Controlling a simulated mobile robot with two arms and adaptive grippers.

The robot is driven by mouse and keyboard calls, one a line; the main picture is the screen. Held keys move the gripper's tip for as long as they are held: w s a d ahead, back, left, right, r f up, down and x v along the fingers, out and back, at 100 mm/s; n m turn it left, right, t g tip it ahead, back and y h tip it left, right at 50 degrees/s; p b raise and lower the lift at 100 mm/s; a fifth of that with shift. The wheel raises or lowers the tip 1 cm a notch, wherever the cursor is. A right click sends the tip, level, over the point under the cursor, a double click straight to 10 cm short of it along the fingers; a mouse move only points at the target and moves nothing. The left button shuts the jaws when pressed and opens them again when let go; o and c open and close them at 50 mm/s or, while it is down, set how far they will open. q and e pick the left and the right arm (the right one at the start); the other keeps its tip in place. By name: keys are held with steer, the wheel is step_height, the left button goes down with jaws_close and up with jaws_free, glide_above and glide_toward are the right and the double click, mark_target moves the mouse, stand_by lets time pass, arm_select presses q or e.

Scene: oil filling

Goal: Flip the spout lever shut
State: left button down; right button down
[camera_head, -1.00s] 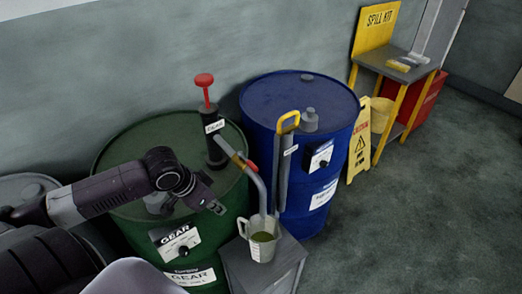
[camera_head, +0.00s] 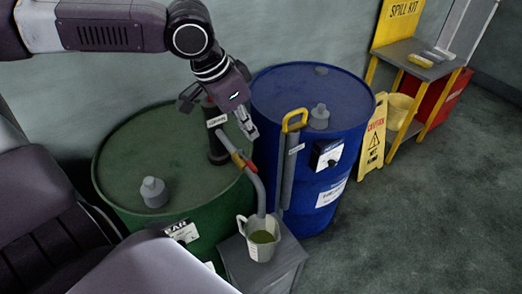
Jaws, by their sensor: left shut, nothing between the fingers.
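The spout (camera_head: 259,187) is a grey bent pipe running from the black pump (camera_head: 217,150) on the green drum (camera_head: 125,155). A small red lever (camera_head: 249,165) sits on the spout beside a yellow-orange band. The spout's end hangs over a clear measuring jug (camera_head: 262,251) holding green liquid. My left gripper (camera_head: 251,132) is shut and empty. Its fingertips point down and show just above the red lever, apart from it in the picture. My right gripper is not in view.
The jug stands on a grey stand (camera_head: 268,270). A blue drum (camera_head: 320,130) stands close to the right, with a yellow-handled pump (camera_head: 294,121) in front. A yellow caution sign (camera_head: 372,140) and spill-kit table (camera_head: 425,66) stand further right. The floor at lower right is clear.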

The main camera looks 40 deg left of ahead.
mark_target(249, 162)
arm_select(q)
steer(key=r, duration=0.1)
steer(key=d, duration=0.1)
steer(key=d+r, duration=0.1)
steer(key=shift+w+r, duration=0.25)
steer(key=shift+r, duration=0.1)
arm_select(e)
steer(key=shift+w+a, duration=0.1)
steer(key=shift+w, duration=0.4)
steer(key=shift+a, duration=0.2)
